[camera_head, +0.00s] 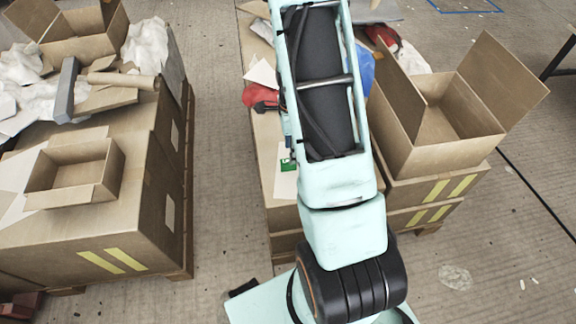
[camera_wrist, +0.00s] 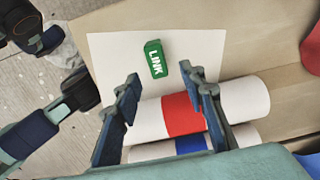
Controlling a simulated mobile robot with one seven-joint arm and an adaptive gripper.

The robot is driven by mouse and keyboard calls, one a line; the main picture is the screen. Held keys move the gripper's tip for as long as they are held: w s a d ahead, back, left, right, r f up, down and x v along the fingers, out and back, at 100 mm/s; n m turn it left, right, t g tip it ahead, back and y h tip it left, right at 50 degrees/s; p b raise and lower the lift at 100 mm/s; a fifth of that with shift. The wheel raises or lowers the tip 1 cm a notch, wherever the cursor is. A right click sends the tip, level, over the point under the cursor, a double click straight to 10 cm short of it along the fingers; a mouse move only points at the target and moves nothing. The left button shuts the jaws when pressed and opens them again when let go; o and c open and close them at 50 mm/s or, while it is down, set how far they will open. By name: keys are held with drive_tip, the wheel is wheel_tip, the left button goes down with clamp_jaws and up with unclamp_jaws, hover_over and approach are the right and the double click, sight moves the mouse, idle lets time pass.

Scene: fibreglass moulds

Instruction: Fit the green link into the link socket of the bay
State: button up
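The green link (camera_wrist: 156,58), a small block marked LINK in white, lies on a white sheet (camera_wrist: 112,58) in the wrist view. It also shows small in the head view (camera_head: 288,163), just left of my arm. My gripper (camera_wrist: 160,76) is open in the wrist view, its two fingers apart with nothing held between them. The fingertips point toward the link, which appears just beyond them. In the head view my arm hides the gripper. I cannot make out the link socket or the bay in either view.
A white roll with a red band (camera_wrist: 183,114) and one with a blue band (camera_wrist: 191,144) lie under the fingers, partly hidden. An open carton (camera_head: 440,125) stands right of my arm. Cartons (camera_head: 85,225) and clutter stand left, across a clear floor aisle (camera_head: 218,130).

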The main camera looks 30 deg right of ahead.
sight(288, 165)
drive_tip(key=f, duration=0.2)
drive_tip(key=f+b, duration=0.1)
drive_tip(key=f, duration=0.1)
drive_tip(key=a+f, duration=0.1)
drive_tip(key=shift+f, duration=0.4)
drive_tip(key=shift+c, duration=0.6)
drive_tip(key=shift+r, duration=0.1)
clamp_jaws()
